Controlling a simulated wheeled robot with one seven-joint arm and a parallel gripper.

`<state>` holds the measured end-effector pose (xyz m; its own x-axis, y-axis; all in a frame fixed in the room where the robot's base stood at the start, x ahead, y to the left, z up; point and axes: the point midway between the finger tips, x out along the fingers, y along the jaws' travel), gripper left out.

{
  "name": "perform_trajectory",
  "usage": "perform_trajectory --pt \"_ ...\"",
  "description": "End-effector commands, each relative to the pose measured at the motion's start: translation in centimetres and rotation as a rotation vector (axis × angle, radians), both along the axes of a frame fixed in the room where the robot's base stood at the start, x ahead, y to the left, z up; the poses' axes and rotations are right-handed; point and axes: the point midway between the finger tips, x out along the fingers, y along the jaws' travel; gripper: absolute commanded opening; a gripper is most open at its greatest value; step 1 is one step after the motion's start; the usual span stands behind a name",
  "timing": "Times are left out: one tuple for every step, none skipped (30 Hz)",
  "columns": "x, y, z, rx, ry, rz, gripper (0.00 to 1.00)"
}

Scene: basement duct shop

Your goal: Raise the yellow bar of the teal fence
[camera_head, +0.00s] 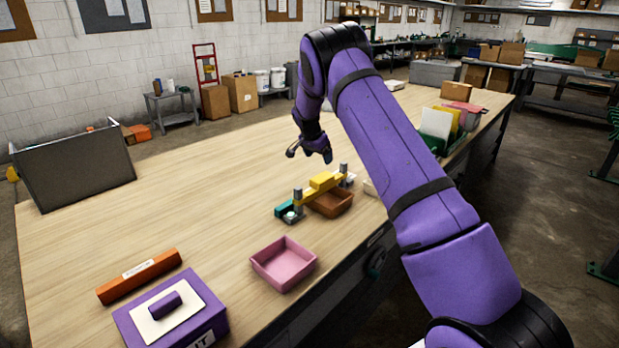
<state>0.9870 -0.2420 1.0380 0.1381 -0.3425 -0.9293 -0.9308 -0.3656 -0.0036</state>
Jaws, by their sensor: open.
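The yellow bar (322,187) lies between two grey posts on the worktop, with a yellow block-like part at its middle. A teal part of the fence (284,209) shows at the base by the near left post. A brown tray (333,203) sits beside the fence on its near right side. My purple gripper (311,154) is above the worktop, behind the bar in the picture and apart from it. It is open, with nothing visible between its fingers. Part of the far post's base is hard to make out.
A pink tray (284,264) stands nearer on the worktop (190,215). A purple box (172,312) and an orange bar-shaped box (140,276) lie at the front left. A dark panel (73,168) stands at far left. A green rack (456,143) stands right of my arm.

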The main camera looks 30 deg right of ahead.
Motion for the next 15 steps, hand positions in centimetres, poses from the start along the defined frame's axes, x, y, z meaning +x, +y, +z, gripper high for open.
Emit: perform_trajectory --pt "0.4 -0.2 -1.1 -0.006 0.002 -0.009 0.83" --pt "0.5 -0.3 -1.5 -0.009 0.001 -0.015 0.83" --pt "0.7 -0.4 -1.9 -0.012 0.000 -0.020 0.83" --pt "0.8 -0.4 -2.2 -0.013 0.000 -0.023 0.83" --pt "0.9 -0.5 -2.4 -0.014 0.000 -0.025 0.83" --pt "0.9 -0.5 -2.6 -0.015 -0.001 -0.026 0.83" --pt "1.0 -0.6 -2.8 -0.016 -0.001 -0.027 0.83" --pt "1.0 -0.7 -2.9 -0.015 -0.002 -0.028 0.83" --pt "1.1 -0.8 -3.2 -0.015 -0.002 -0.028 0.83" --pt "1.1 -0.9 -3.5 -0.015 -0.002 -0.028 0.83" --pt "1.1 -1.0 -3.9 -0.016 0.000 -0.027 0.83" --pt "1.2 -1.2 -4.4 -0.015 0.000 -0.027 0.83" --pt "1.2 -1.4 -4.9 -0.015 0.001 -0.027 0.83" --pt "1.3 -1.6 -5.3 -0.015 0.001 -0.027 0.83" --pt "1.3 -1.9 -6.0 -0.016 0.002 -0.028 0.83"
